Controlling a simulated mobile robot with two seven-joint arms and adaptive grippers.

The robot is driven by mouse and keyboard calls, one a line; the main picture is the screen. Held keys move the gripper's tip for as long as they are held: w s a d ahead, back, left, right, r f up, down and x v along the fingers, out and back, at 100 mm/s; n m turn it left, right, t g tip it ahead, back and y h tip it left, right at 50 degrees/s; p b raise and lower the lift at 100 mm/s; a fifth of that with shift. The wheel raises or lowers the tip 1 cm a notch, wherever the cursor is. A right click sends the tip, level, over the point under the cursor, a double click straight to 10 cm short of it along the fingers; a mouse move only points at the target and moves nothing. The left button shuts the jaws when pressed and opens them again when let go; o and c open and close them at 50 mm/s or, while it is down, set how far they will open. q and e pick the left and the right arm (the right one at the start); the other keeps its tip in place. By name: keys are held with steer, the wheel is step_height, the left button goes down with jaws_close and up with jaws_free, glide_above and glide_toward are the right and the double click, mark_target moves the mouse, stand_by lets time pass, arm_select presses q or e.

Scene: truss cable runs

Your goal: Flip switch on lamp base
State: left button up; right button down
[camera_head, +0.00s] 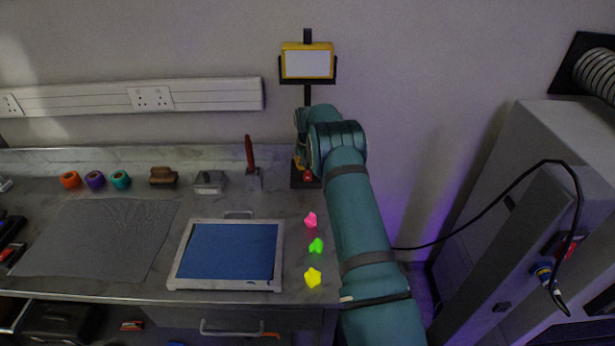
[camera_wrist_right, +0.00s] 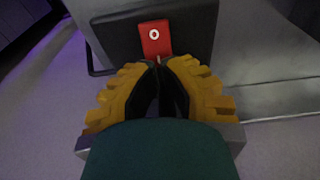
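The lamp has a yellow head with a pale panel (camera_head: 307,64) on a black post and stands at the back of the bench. Its black base (camera_head: 296,184) is partly hidden by my right arm. In the right wrist view the base (camera_wrist_right: 112,40) carries a red switch plate (camera_wrist_right: 154,37) with a white ring mark. My right gripper (camera_wrist_right: 158,64) has its yellow-backed fingers together, with nothing seen between them. The tips are at the lower edge of the red plate; I cannot tell whether they touch it. My left gripper is not in view.
A framed blue panel (camera_head: 228,255) and pink (camera_head: 311,220), green (camera_head: 316,245) and yellow (camera_head: 313,277) pieces lie left of my arm. A red-handled tool (camera_head: 250,155) stands near the lamp. A grey cabinet (camera_head: 545,220) with a black cable is at right.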

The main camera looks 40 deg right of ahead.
mark_target(308, 171)
steer(key=shift+s+f+b, duration=0.1)
steer(key=shift+f+b, duration=0.55)
steer(key=shift+f, duration=0.4)
stand_by(0.4)
steer(key=shift+r+p, duration=1.65)
steer(key=shift+r, duration=1.95)
